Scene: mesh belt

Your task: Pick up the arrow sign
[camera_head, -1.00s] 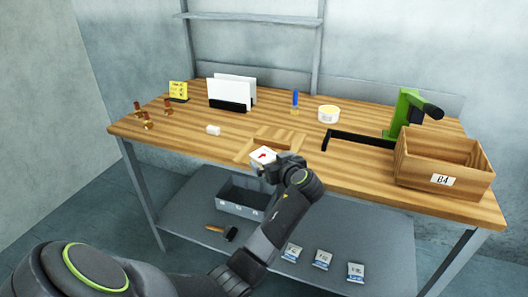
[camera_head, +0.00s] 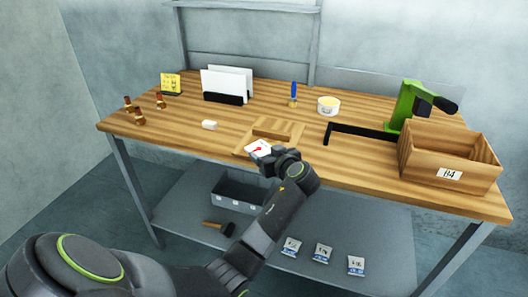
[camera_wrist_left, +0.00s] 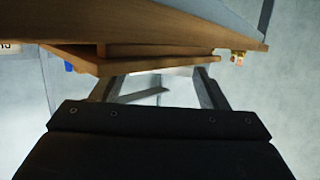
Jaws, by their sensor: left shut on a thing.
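The arrow sign (camera_head: 258,148) is a small white plate with a red arrow, at the front of the table in the head view. My left gripper (camera_head: 269,157) is shut on its near right edge. In the left wrist view the left gripper's fingers (camera_wrist_left: 165,93) stand on both sides of a pale strip that seems to be the sign, mostly hidden. The sign overlaps the front of a square wooden board (camera_head: 285,128); I cannot tell whether it touches it. My right gripper is out of view.
A wooden box labelled 84 (camera_head: 448,174) and a green device (camera_head: 405,106) stand at the right. A grey bin (camera_head: 240,196) sits on the shelf below.

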